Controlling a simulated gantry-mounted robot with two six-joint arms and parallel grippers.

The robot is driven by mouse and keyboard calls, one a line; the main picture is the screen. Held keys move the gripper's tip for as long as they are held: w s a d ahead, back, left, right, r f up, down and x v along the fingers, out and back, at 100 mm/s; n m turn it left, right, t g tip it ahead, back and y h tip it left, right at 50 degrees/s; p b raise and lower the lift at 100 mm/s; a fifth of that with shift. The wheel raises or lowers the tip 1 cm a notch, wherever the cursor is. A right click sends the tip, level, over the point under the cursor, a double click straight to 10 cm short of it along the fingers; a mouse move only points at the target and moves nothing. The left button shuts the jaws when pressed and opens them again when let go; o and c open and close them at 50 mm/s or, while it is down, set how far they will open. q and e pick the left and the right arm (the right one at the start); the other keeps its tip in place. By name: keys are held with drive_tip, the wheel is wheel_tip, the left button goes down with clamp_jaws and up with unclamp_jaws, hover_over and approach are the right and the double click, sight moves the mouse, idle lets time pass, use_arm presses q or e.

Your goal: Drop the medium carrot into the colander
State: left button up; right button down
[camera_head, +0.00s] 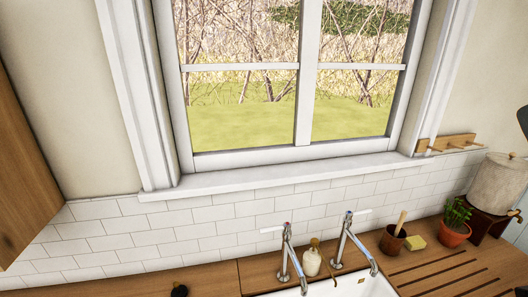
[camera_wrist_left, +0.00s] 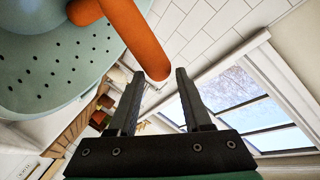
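In the left wrist view, the colander (camera_wrist_left: 45,60) is a pale green, perforated bowl at the upper left. An orange carrot (camera_wrist_left: 130,35) crosses its rim area, with its rounded end close to my fingertips. A second short orange piece (camera_wrist_left: 85,11) shows beside it at the top; I cannot tell whether it is a separate carrot. My left gripper (camera_wrist_left: 159,75) has its two dark fingers spread apart, and the carrot does not look clamped. Whether the carrot touches the colander or a finger is unclear. The head view shows neither colander, carrot nor my grippers.
The head view shows a sink (camera_head: 345,285) with two taps, a soap bottle (camera_head: 312,258), a brown pot (camera_head: 392,240), a sponge (camera_head: 415,242), a potted plant (camera_head: 454,226) and a large crock (camera_head: 498,183). A wooden cabinet (camera_head: 25,170) is at the left.

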use_arm(q)
drive_tip(key=o, duration=0.3)
drive_tip(key=p+v, duration=0.1)
drive_tip(key=v, duration=1)
drive_tip(key=shift+s, duration=0.3)
